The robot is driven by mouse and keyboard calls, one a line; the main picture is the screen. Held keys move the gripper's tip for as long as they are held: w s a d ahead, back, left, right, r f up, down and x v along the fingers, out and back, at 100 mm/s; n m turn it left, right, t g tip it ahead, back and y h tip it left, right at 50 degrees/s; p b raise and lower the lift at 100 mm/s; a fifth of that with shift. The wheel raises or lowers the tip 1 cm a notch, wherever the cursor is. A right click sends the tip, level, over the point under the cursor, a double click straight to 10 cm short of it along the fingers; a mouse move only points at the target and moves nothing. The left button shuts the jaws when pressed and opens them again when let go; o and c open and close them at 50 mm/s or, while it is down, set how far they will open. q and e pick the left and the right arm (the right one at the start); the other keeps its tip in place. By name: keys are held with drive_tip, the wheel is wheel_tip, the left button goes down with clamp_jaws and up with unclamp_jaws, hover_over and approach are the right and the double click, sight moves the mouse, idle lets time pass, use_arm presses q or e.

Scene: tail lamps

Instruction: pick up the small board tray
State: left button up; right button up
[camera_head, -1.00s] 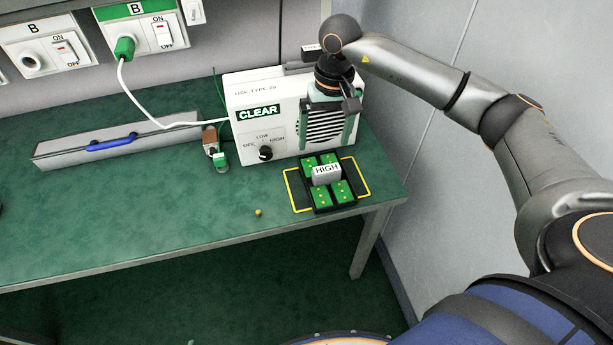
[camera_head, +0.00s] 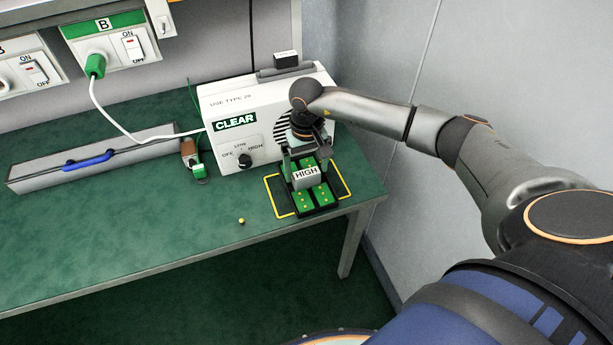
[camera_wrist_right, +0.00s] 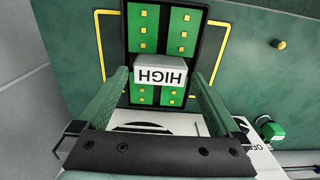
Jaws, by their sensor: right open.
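The small board tray (camera_head: 321,197) is black, with green boards bearing yellow dots and a pale raised block (camera_head: 306,174) marked HIGH across its middle. It lies on the green bench inside a yellow outline. It also shows in the right wrist view (camera_wrist_right: 143,37). My right gripper (camera_head: 306,165) points down over the tray, open. In the right wrist view its two fingers (camera_wrist_right: 161,80) stand on either side of the block, with gaps visible; I cannot tell how far down they reach. My left gripper is not in view.
A white unit marked CLEAR (camera_head: 222,102) stands close behind the tray. A green connector (camera_head: 199,172), a small yellow-brown knob (camera_head: 241,221) and a grey box with a blue handle (camera_head: 95,160) are to the left. The bench front (camera_head: 130,240) is mostly clear.

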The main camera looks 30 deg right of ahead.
drive_tip(key=shift+f, duration=0.45)
drive_tip(key=shift+c, duration=0.2)
drive_tip(key=shift+r, duration=0.1)
clamp_jaws()
